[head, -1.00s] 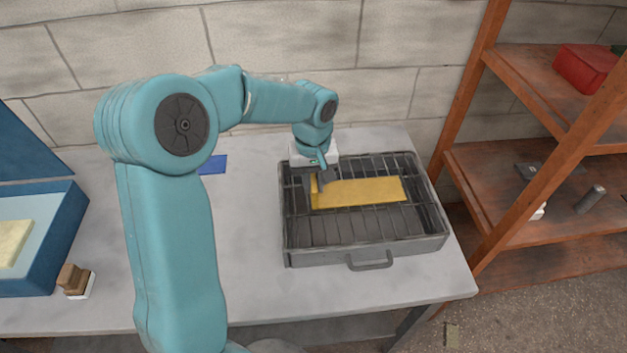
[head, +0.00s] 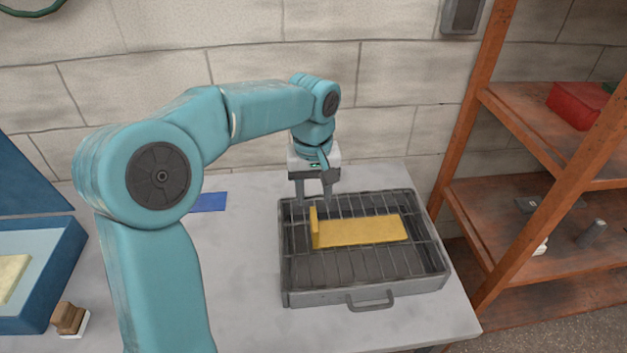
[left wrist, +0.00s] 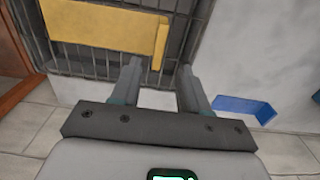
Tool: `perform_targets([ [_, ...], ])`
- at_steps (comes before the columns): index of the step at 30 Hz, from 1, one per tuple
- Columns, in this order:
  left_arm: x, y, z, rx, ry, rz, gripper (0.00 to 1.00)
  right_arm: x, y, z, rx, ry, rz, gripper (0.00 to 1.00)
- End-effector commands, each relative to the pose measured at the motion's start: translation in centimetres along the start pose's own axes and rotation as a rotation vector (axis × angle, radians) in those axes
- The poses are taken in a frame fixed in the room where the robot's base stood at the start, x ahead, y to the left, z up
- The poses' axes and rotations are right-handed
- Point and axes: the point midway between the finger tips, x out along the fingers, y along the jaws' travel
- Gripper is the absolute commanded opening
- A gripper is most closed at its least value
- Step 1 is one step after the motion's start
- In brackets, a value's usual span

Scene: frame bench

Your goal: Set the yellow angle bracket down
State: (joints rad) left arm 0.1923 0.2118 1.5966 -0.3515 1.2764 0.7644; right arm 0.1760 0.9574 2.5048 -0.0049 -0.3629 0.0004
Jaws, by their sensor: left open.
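The yellow angle bracket (head: 360,232) lies with its long flat plate on the wire rack of a dark grey tray (head: 365,298). Its short upright leg stands at the left end. My left gripper (head: 314,203) is above the tray's back left part, open and empty, just behind and above the upright leg. In the left wrist view the bracket (left wrist: 105,27) is beyond the spread fingertips (left wrist: 158,66), apart from them. My right gripper is not in view.
A blue flat piece (head: 208,202) lies on the grey table (head: 235,270) left of the tray. A blue case (head: 50,270) and a small wooden-handled stamp (head: 70,319) are at far left. An orange shelf (head: 500,195) stands right, a wall behind.

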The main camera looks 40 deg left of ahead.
Motion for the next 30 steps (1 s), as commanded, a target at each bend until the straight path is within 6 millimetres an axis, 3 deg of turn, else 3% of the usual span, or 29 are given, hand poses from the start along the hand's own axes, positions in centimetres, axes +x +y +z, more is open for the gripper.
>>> perform_targets([
  [3,-1.9,0.1,0.0,0.001,0.002,0.001,0.45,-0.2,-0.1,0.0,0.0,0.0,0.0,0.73],
  [7,-2.8,0.0,0.0,0.001,0.0,0.0,0.45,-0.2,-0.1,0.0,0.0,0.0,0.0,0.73],
  [24,-3.0,0.0,0.0,0.001,0.0,-0.001,0.45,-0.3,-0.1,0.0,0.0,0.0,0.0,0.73],
  [30,-6.1,0.0,0.0,0.001,0.0,0.0,0.45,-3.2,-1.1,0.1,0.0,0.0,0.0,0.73],
])
